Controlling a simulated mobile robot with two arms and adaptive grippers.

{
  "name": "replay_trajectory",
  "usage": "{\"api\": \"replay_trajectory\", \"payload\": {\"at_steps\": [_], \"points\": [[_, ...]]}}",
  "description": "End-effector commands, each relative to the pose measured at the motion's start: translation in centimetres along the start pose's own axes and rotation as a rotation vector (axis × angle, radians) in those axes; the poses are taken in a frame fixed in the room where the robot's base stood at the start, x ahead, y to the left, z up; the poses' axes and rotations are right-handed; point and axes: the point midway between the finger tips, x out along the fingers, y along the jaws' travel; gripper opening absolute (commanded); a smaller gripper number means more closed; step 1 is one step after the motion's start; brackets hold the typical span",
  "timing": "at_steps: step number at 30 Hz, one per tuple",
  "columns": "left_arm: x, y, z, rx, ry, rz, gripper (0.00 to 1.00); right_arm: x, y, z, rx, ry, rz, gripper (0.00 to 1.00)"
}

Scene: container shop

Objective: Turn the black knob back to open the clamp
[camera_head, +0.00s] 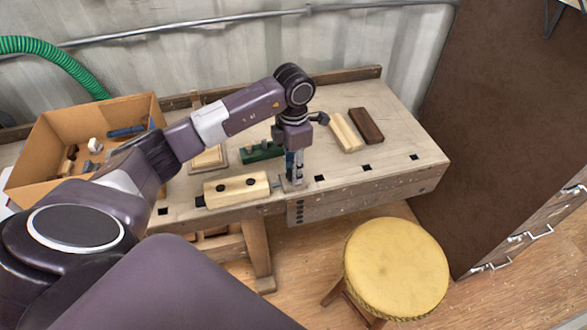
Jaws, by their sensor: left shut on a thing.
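My left gripper (293,180) points straight down at the front edge of the workbench, just right of a pale wooden block (236,189). Its fingers are shut at the right end of the block's clamp, where they hide the black knob they are closed on. The block has two dark round spots on top and a small dark piece at its left end. My right gripper is not in view.
The wooden workbench (390,150) has a pale bar (345,133) and a dark brown bar (366,126) on its right side. A cardboard box (50,135) with small items stands at left. A yellow stool (396,266) stands in front. A brown cabinet (500,130) is at right.

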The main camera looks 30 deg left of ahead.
Motion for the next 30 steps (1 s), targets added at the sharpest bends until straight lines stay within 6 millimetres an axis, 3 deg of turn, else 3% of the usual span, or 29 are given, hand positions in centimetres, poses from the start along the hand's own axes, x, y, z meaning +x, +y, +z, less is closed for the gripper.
{"api": "replay_trajectory", "payload": {"at_steps": [30], "points": [[-0.15, 0.08, 0.07, -0.965, -0.003, 0.001, 0.05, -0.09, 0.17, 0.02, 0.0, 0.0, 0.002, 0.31]]}}
